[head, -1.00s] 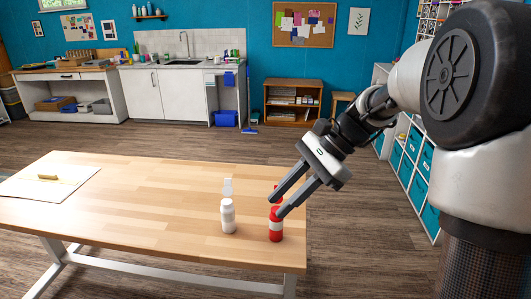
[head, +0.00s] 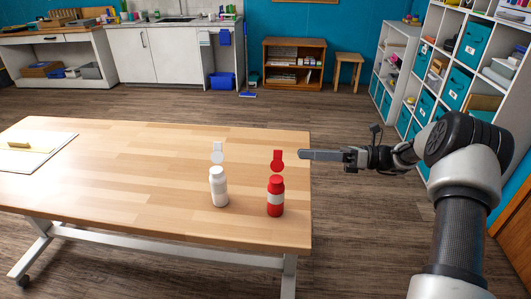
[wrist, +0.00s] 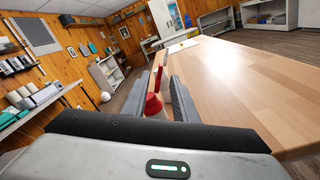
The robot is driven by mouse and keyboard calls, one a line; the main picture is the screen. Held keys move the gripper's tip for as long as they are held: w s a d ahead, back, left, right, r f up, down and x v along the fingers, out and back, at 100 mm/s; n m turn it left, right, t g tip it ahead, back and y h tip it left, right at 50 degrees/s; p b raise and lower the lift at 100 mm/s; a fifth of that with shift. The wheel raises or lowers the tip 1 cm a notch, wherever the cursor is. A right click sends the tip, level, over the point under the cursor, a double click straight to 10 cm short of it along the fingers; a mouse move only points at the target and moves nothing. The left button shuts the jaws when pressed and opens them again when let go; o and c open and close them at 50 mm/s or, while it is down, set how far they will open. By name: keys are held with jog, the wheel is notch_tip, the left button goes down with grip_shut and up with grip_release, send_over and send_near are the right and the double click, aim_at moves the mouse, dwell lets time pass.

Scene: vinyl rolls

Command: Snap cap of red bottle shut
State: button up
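The red bottle (head: 275,198) stands upright near the right end of the table, with a white band around it. Its red cap (head: 277,158) is flipped open and stands up above the neck. My gripper (head: 300,155) is level with the cap and just to its right, fingers pointing left, apparently not touching it. In the wrist view the gripper (wrist: 160,90) is open, and the red bottle (wrist: 153,105) shows in the gap between the fingers, partly hidden by them. Nothing is held.
A white bottle (head: 219,188) with its cap open stands left of the red one. The wooden table (head: 130,175) is clear around them, with a board (head: 30,155) at its far left. Shelves (head: 470,60) stand at the right, beyond open floor.

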aim_at(277, 161)
jog(key=a+b, duration=0.1)
jog(key=a, duration=1.1)
jog(key=shift+a, duration=0.4)
grip_shut()
